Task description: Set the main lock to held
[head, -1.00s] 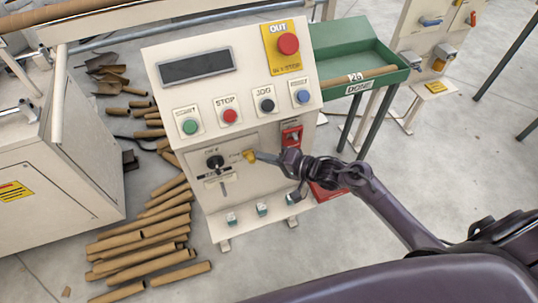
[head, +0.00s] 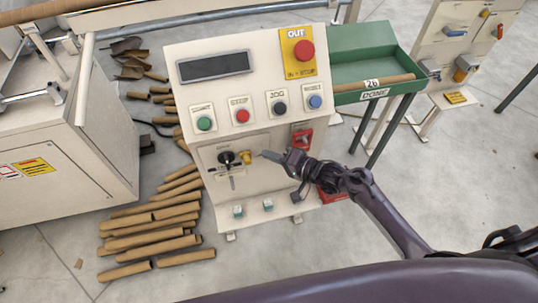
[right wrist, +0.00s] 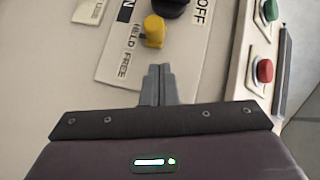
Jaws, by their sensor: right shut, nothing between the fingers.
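The main lock appears to be a small yellow lever (head: 246,157) on the cream control cabinet, just right of a black rotary knob (head: 226,157). In the right wrist view the yellow lever (right wrist: 154,31) stands near the words HELD and FREE, with its lower end closest to HELD. My right gripper (head: 263,154) is just right of the lever with a small gap. In the right wrist view my right gripper (right wrist: 159,68) has its fingers together, empty, below the lever and not visibly touching it. My left gripper is out of view.
Push buttons and a red stop button (head: 303,50) sit above on the cabinet. A red switch (head: 301,138) is close to my right gripper. A green tray (head: 345,40) stands to the right. Cardboard tubes (head: 155,235) lie on the floor at left.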

